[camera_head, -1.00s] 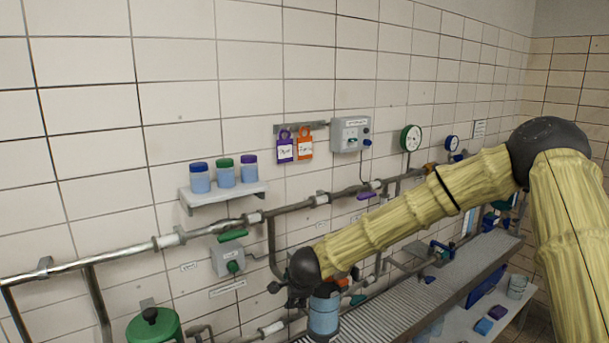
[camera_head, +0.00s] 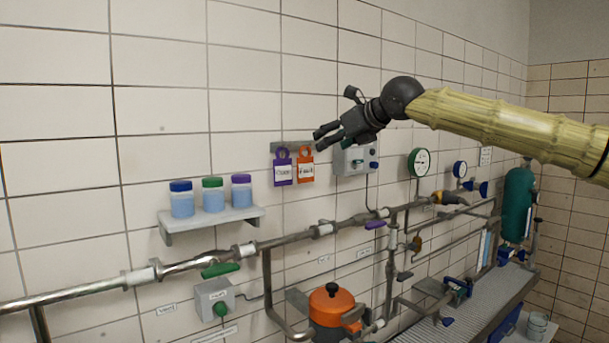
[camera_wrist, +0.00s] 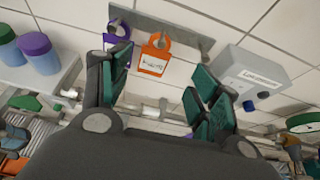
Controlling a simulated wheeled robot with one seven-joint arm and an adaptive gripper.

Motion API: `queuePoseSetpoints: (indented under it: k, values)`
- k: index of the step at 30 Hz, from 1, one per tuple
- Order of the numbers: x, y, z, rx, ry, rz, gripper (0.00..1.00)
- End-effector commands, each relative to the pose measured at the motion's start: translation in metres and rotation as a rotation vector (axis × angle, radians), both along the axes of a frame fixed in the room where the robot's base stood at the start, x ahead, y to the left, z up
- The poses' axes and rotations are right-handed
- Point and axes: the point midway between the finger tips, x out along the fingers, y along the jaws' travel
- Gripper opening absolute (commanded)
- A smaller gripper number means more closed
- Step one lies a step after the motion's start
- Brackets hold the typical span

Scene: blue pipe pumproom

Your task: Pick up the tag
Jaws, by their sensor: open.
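Two tags hang side by side from a grey rail on the tiled wall: a purple tag (camera_head: 282,168) on the left and an orange tag (camera_head: 305,165) on the right, each with a white label. My gripper (camera_head: 318,139) is at the upper right of the tags in the head view, its fingers pointing left toward them. In the wrist view my gripper (camera_wrist: 160,95) is open and empty. There the orange tag (camera_wrist: 154,58) shows between the fingers, farther off, and the purple tag (camera_wrist: 117,32) is partly hidden by the left finger.
A grey control box (camera_head: 352,158) is mounted right of the tags, close to my gripper. A shelf (camera_head: 212,222) with three capped jars stands out at the lower left. Pipes (camera_head: 290,237) and an orange pot-like vessel (camera_head: 332,303) are below. The wall above the tags is bare.

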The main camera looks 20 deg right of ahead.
Motion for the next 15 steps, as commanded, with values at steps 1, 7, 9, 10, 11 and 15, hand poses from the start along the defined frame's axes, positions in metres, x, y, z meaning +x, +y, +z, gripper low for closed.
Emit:
queuePoseSetpoints:
  k: [1,7,9,10,11,15]
  values:
    - [-0.002,-0.002,0.005,0.017,-0.004,-0.002,0.62]
    - [0.010,0.005,0.008,0.030,-0.005,0.002,0.62]
    - [0.019,0.008,0.004,0.030,-0.003,0.002,0.62]
    - [0.023,0.009,0.002,0.030,-0.003,0.002,0.62]
    - [0.026,0.010,0.001,0.030,-0.003,0.002,0.62]
    - [0.042,0.015,-0.007,0.029,-0.004,0.001,0.62]
